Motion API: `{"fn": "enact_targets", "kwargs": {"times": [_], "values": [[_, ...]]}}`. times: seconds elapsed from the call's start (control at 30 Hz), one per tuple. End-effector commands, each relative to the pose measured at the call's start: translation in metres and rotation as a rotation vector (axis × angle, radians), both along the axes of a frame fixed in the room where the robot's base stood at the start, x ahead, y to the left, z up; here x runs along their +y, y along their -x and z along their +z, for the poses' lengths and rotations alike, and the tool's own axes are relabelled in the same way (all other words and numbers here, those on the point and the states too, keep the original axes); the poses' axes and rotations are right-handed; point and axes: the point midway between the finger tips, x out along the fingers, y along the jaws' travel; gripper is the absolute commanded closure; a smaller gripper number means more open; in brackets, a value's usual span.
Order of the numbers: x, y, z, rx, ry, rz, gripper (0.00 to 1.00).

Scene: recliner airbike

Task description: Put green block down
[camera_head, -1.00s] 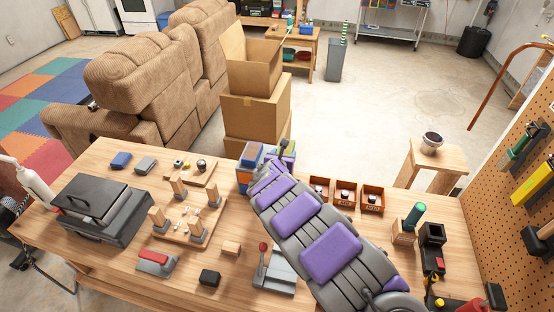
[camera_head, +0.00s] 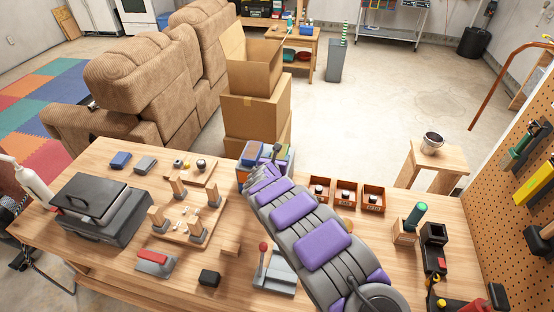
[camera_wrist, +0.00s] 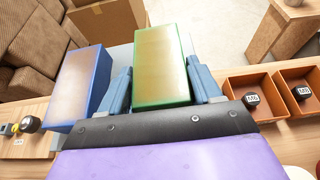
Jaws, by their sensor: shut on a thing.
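The green block (camera_wrist: 162,68) has green edges and a tan top face. My gripper (camera_wrist: 162,92) is shut on it, with one blue-grey finger along each side, as the wrist view shows. A blue block (camera_wrist: 84,82) stands just left of the gripper and is apart from the green block. In the head view, my gripper is at the far edge of the wooden table (camera_head: 115,221), mostly hidden behind my own arm. The blue block shows there too (camera_head: 253,153), with the green block (camera_head: 278,154) to its right. I cannot tell whether the green block touches the surface beneath it.
Small orange bins (camera_head: 346,193) with dark weights stand right of the gripper. Left are a wooden peg board (camera_head: 184,222) and a black case (camera_head: 100,212). Cardboard boxes (camera_head: 255,115) stand beyond the far table edge. A red-knobbed lever (camera_head: 262,262) is near the front.

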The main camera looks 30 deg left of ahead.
Motion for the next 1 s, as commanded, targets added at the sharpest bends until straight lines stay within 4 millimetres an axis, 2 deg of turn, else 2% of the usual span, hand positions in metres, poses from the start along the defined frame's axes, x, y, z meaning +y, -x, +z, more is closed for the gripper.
{"fn": "enact_targets", "kwargs": {"times": [0.07,0.1,0.37,0.73,1.0], "values": [[0.000,-0.001,-0.002,-0.001,0.000,0.000,0.70],[0.000,0.000,-0.003,-0.001,0.000,0.000,0.36],[0.000,0.000,-0.002,0.000,0.000,0.000,0.11],[-0.001,0.003,0.003,0.000,0.001,0.002,0.11],[-0.011,0.033,0.017,-0.004,0.005,0.002,0.11]]}}
